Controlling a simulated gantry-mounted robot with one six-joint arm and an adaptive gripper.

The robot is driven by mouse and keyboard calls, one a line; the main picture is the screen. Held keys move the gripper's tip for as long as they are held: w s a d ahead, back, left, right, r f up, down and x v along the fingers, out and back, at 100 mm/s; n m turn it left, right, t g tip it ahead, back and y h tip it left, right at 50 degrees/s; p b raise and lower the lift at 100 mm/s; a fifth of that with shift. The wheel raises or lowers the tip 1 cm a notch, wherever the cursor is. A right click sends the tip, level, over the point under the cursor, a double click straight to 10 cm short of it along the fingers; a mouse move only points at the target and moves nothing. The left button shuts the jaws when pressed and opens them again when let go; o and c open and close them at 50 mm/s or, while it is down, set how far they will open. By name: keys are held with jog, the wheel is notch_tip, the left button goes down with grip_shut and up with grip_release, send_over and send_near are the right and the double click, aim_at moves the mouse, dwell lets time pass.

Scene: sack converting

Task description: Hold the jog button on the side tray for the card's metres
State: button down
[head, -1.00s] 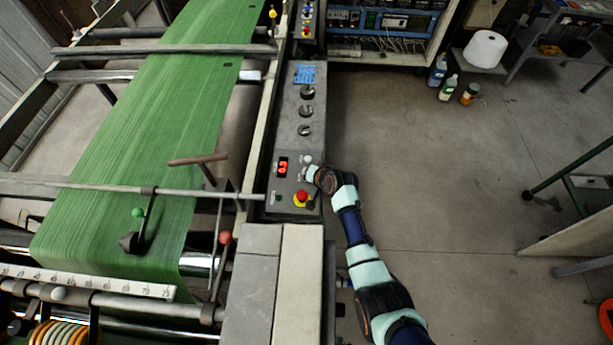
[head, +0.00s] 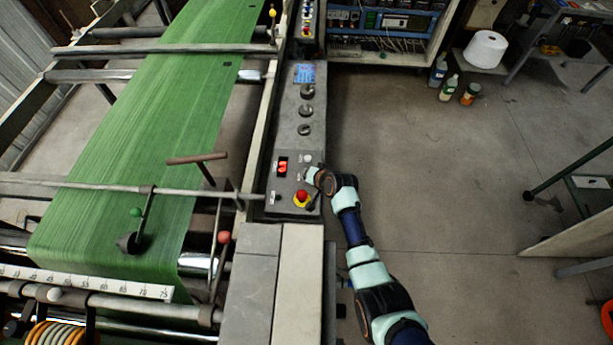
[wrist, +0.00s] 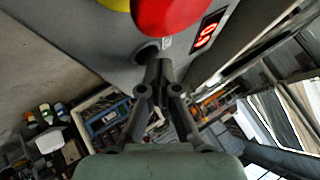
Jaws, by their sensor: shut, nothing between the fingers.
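The side tray (head: 292,130) is a grey panel beside the green web. It carries dark knobs, a red lit display (head: 283,167), a pale round button (head: 307,158) and a red mushroom button (head: 302,196) on yellow. My gripper (head: 312,174) is low over its right edge, between the pale and red buttons. In the wrist view my gripper (wrist: 161,66) is shut and empty, its tips at a dark round button (wrist: 147,51) beside the red mushroom button (wrist: 168,10). Tips and button overlap; I cannot tell whether it is pressed in. The display (wrist: 206,36) has unclear digits.
A blue card or screen (head: 304,74) with unreadable text is at the panel's far end. The green web (head: 130,150) runs over rollers at left. An open cabinet (head: 385,30) and bottles (head: 447,88) stand beyond.

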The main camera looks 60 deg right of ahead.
jog(key=shift+f, duration=0.25)
jog(key=shift+r, duration=0.1)
dwell(0.4)
jog(key=shift+r+p, duration=0.65)
jog(key=shift+r, duration=0.15)
notch_tip(320, 180, up, 5)
jog(key=p, duration=0.4)
jog(key=shift+p, duration=0.35)
dwell(0.9)
